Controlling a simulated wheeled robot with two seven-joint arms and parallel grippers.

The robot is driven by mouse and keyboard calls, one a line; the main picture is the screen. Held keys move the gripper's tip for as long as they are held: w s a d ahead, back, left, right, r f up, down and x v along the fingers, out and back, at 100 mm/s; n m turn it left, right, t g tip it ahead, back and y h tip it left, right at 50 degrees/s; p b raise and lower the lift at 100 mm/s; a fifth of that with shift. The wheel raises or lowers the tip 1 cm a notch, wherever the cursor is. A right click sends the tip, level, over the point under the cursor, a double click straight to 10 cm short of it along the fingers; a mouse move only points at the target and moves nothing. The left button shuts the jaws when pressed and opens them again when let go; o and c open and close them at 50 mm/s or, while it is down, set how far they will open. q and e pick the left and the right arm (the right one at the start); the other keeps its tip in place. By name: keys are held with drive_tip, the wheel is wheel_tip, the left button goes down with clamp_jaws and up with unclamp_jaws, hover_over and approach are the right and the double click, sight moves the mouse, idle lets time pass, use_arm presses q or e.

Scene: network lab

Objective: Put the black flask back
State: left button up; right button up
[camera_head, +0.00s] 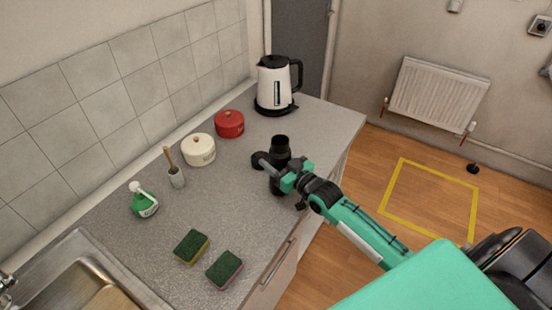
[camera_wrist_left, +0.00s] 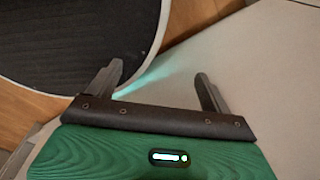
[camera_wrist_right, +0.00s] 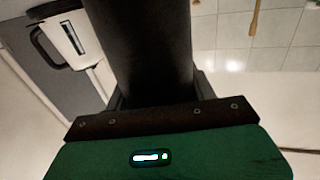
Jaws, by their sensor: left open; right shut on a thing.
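The black flask (camera_head: 281,147) is upright near the front edge of the grey worktop in the head view. My right gripper (camera_head: 276,172) is shut on its body from the side. I cannot tell whether its base touches the worktop. In the right wrist view the dark flask (camera_wrist_right: 140,45) fills the space between the fingers and hides what is behind it. My left gripper (camera_wrist_left: 160,75) is open and empty in the left wrist view, and it is not seen in the head view.
A white kettle (camera_head: 276,84) stands at the back, with a red pot (camera_head: 229,124) and a cream pot (camera_head: 199,150) along the wall. Worktop right of the pots is clear.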

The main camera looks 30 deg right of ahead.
drive_tip(key=shift+f, duration=0.15)
drive_tip(key=o, duration=1.2)
drive_tip(key=shift+o, duration=0.2)
drive_tip(key=shift+s, duration=0.25)
drive_tip(key=b+v, duration=0.3)
drive_tip(key=v, duration=0.8)
drive_tip(key=shift+s, duration=0.25)
drive_tip(key=shift+d, duration=0.1)
